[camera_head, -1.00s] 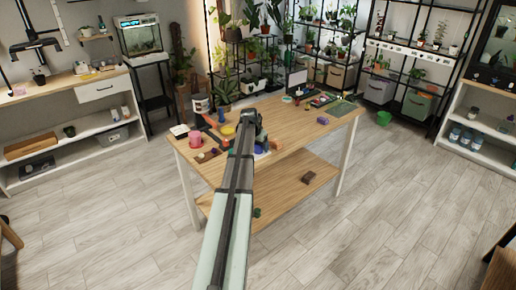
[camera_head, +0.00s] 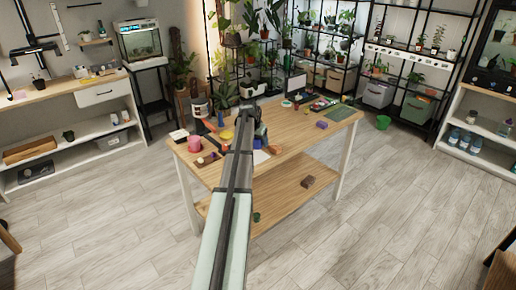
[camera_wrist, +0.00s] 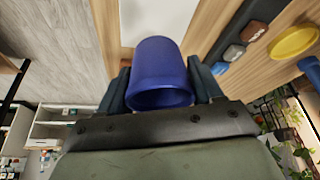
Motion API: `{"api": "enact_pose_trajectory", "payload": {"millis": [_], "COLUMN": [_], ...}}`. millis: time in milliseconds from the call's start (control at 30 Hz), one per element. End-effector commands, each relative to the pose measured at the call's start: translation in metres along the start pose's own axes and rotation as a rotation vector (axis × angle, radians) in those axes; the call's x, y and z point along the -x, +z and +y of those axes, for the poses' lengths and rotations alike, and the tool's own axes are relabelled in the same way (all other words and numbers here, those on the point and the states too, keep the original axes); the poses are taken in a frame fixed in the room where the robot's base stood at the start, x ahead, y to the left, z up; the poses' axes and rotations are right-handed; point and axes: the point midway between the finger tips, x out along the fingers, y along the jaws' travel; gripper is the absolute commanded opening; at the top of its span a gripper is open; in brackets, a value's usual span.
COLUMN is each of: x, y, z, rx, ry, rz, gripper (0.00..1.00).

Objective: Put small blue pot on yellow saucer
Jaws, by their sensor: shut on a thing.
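The small blue pot (camera_wrist: 162,72) is between the fingers of my gripper (camera_wrist: 163,85) in the wrist view, its round open rim toward the camera. My gripper is shut on it, and the pot seems to be held above the table. The yellow saucer (camera_wrist: 294,41) lies on the wooden table at the right of the wrist view, apart from the pot. It also shows in the head view (camera_head: 227,135), just left of my arm. In the head view my arm hides most of the gripper, and I cannot make out the pot there.
A white sheet (camera_wrist: 160,18) lies below the pot. The table's (camera_head: 300,135) right front is mostly clear.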

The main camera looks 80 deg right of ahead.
Motion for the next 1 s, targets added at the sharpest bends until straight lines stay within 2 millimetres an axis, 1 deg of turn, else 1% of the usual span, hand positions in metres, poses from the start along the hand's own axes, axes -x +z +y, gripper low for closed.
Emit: {"api": "enact_pose_trajectory", "payload": {"millis": [33, 100, 333, 433, 633, 833, 933, 1000], "x": [0.008, 0.018, 0.040, 0.044, 0.045, 0.045, 0.047, 0.051], "y": [-0.004, -0.008, -0.017, -0.018, -0.019, -0.021, -0.014, -0.001], "z": [0.000, 0.000, 0.000, 0.000, 0.000, -0.003, -0.004, -0.002], "rx": [0.000, 0.000, 0.000, 0.000, 0.018, 0.125, 0.204, 0.260], "ry": [0.000, -0.001, 0.000, 0.001, -0.007, -0.051, -0.084, -0.108], "rz": [0.000, 0.001, 0.000, -0.001, -0.002, -0.002, -0.002, -0.001], "gripper": [0.35, 0.35, 0.35, 0.35, 0.35, 0.35, 0.35, 0.35]}}
